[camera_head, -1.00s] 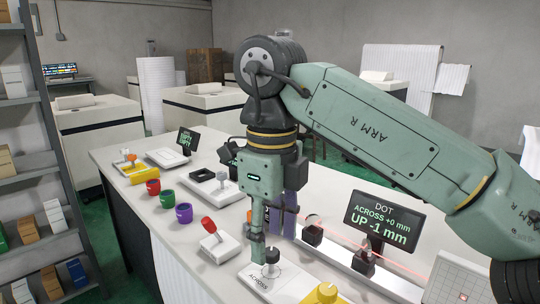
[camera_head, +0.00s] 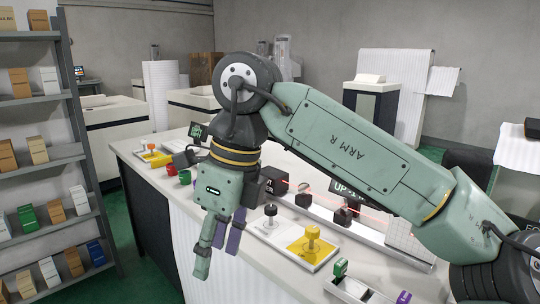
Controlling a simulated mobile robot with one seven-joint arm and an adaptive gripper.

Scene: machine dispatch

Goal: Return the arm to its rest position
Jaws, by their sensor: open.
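My arm (camera_head: 355,148), green and marked "ARM R", reaches in from the right edge and bends down at a round dark joint (camera_head: 248,84). My gripper (camera_head: 217,250) hangs below it with green and purple fingers pointing down. The fingers are apart with nothing seen between them. It is in front of the counter's near side, left of the black and yellow knobs, and appears clear of the counter (camera_head: 290,237). The gripper and wrist hide part of the counter top.
Dark blocks (camera_head: 345,215) with a red beam and a display (camera_head: 352,190) are behind. A shelf (camera_head: 40,170) of small boxes stands at left. Green floor shows between shelf and counter.

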